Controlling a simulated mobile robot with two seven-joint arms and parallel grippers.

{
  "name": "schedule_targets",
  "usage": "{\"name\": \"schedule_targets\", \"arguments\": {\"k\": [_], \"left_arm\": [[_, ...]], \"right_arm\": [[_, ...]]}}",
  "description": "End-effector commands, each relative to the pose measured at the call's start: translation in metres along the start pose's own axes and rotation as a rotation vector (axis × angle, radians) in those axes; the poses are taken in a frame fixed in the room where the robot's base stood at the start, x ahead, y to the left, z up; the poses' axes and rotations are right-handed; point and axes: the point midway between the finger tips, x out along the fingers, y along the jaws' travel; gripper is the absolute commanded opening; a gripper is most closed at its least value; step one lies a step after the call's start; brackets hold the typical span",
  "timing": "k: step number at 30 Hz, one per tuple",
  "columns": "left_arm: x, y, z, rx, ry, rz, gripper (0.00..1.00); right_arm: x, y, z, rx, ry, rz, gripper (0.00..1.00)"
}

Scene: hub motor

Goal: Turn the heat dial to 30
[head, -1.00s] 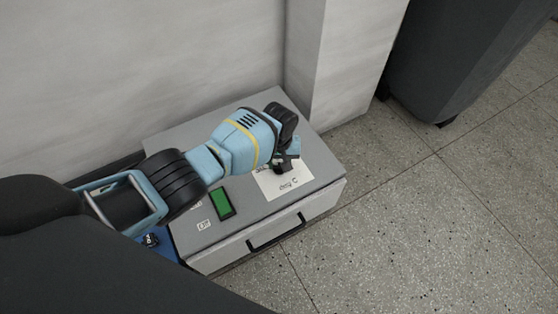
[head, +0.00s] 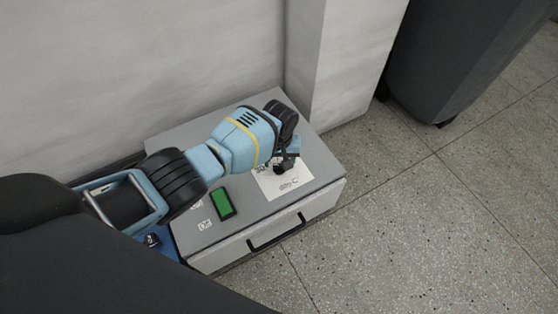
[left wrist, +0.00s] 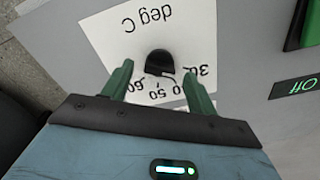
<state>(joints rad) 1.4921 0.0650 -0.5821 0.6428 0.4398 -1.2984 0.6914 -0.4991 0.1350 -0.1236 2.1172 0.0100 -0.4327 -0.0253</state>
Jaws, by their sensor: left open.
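The heat dial is a small black knob (left wrist: 160,62) on a white scale plate (left wrist: 105,38) marked "deg C", upside down in the left wrist view. Numbers such as 30, 50 and 60 show along its near side; some are partly covered. I cannot tell exactly which number the dial points to. My left gripper (left wrist: 158,70) is open, its two green fingers on either side of the knob; contact is not clear. In the head view, my left gripper (head: 287,160) is over the plate (head: 288,184) and mostly hides the dial. My right gripper is not in view.
The dial is on a grey box (head: 240,205) with a green switch (head: 223,204) and a black front handle (head: 277,232). A wall (head: 200,50) and pillar (head: 340,65) stand behind. A dark bin (head: 455,60) stands at upper right. The floor on the right is clear.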

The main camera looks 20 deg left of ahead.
Motion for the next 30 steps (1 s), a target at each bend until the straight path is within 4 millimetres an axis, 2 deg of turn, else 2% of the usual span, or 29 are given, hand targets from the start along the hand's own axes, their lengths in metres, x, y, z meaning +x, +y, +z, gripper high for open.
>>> {"name": "schedule_targets", "arguments": {"k": [1, 6, 12, 19, 30], "left_arm": [[-0.011, 0.001, -0.001, 0.0, 0.004, 0.003, 0.58], [-0.039, 0.001, -0.001, 0.0, 0.004, 0.004, 0.58], [-0.066, 0.001, -0.001, 0.0, 0.004, 0.002, 0.58], [-0.068, 0.0, 0.0, -0.001, 0.0, 0.0, 0.58], [-0.068, 0.0, 0.0, -0.001, 0.0, 0.0, 0.58]], "right_arm": [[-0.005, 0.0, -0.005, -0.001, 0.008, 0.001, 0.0], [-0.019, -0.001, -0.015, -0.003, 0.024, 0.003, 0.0], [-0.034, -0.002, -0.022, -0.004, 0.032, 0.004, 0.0], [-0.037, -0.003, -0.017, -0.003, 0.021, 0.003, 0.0], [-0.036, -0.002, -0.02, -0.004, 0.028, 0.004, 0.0]]}}
